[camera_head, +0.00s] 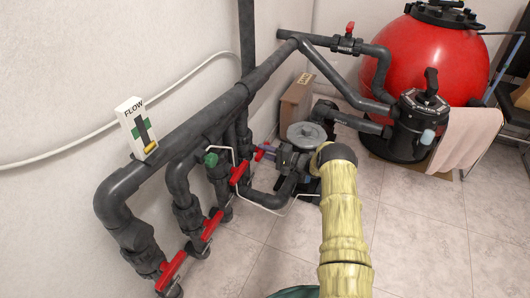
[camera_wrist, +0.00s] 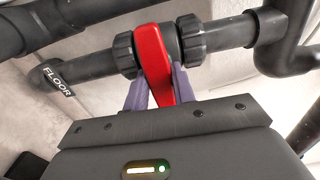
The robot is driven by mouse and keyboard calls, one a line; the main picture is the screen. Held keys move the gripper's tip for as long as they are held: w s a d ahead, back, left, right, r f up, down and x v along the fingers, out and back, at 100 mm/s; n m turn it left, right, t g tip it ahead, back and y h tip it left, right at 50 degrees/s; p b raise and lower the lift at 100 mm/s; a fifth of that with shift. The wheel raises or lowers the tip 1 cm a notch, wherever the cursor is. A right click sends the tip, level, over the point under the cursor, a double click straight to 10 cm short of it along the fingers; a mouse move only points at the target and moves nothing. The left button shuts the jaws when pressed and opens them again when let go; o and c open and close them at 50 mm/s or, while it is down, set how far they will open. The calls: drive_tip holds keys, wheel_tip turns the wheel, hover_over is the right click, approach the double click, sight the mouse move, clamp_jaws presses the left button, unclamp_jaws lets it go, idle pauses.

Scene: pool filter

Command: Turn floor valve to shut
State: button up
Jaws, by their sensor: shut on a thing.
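The handle stands across the pipe's line. My gripper (camera_wrist: 160,88) has its two purple fingers on either side of the handle, shut on it.
Several other red valve handles, such as one at the front (camera_head: 171,270), sit on pipes to the left. A FLOW gauge (camera_head: 137,127) is on the upper pipe. A pump (camera_head: 305,135), a black multiport valve (camera_head: 422,120) and a red filter tank (camera_head: 428,55) stand behind.

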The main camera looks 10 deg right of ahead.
drive_tip(key=o, duration=1)
drive_tip(key=p+v, duration=0.5)
drive_tip(key=v, duration=1.2)
drive_tip(key=shift+s+d, duration=0.1)
drive_tip(key=shift+s, duration=0.05)
